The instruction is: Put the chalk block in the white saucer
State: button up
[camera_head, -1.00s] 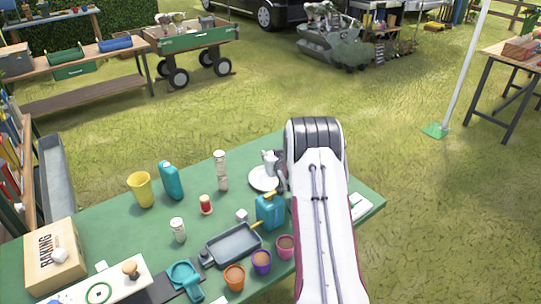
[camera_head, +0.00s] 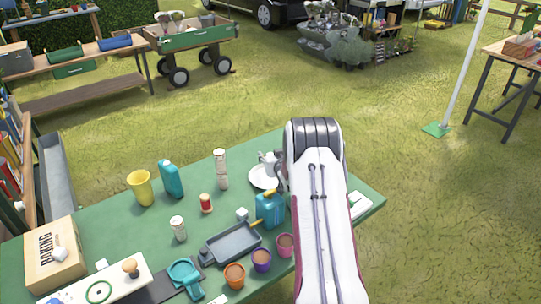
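The white saucer (camera_head: 262,178) lies on the green table near its far edge, partly covered by my gripper. My gripper (camera_head: 269,160) shows only in part, above the saucer's far right side; my arm hides the rest. I cannot tell whether its fingers are open or shut, or whether they hold anything. I cannot tell which is the chalk block.
The blue watering can (camera_head: 270,212) stands close below the saucer. A grey tray (camera_head: 232,243), several small pots and a white shaker bottle (camera_head: 221,170) are nearby. A yellow cup (camera_head: 141,187) stands further left. The cardboard box (camera_head: 52,262) is at the left.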

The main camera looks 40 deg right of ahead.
jog(key=shift+r, duration=0.1)
jog(key=shift+r, duration=0.4)
notch_tip(320, 180, up, 8)
jog(key=s+a, duration=0.1)
jog(key=s, duration=0.1)
jog(key=shift+s, duration=0.3)
jog(key=shift+r, duration=0.1)
dwell(0.8)
